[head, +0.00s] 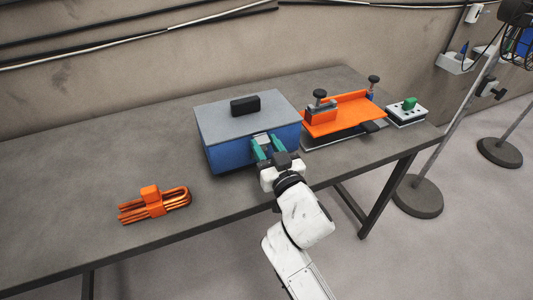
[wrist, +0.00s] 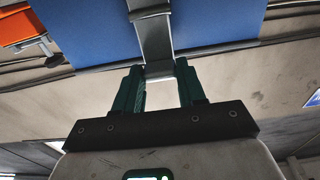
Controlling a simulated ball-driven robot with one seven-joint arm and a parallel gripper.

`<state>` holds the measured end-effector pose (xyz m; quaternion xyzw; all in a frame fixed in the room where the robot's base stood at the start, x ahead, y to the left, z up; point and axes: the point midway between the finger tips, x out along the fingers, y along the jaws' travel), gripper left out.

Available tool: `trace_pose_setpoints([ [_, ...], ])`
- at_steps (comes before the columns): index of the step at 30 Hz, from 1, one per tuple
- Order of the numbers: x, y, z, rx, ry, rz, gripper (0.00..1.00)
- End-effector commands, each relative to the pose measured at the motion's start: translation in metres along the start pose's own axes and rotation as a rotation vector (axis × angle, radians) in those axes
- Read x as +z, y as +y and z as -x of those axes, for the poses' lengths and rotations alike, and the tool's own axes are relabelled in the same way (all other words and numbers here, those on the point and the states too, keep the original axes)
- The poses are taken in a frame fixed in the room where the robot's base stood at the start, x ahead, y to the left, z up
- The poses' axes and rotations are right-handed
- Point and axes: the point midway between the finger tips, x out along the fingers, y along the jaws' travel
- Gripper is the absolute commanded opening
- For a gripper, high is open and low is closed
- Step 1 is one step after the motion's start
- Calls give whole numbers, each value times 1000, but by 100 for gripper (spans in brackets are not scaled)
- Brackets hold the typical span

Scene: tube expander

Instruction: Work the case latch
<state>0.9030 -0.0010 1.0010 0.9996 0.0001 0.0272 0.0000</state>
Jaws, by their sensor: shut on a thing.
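The blue case (head: 232,154) with a grey lid (head: 220,118) and a black handle (head: 245,106) stands closed on the table. Its grey metal latch (head: 262,142) is on the front face. In the wrist view the latch (wrist: 155,38) hangs down the middle of the blue case (wrist: 95,28). My gripper (head: 263,147) is at the front of the case, with green fingers on either side of the latch. In the wrist view my gripper (wrist: 158,72) is shut on the latch's end, and the exact contact is partly hidden by the fingers.
An orange tray fixture (head: 338,115) with black knobs stands right of the case, close to it. A grey box with a green switch (head: 407,108) is farther right. A bundle of copper tubes (head: 155,204) lies at front left. The table's left side (head: 80,180) is mostly clear.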

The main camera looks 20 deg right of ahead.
Motion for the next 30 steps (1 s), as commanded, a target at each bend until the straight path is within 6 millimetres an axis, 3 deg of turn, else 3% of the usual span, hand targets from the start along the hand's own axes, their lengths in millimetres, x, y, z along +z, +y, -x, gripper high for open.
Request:
trace_pose_setpoints([
  [1,10,-1,0,-2,18,0,0],
  [30,27,-1,10,-2,342,-1,0],
])
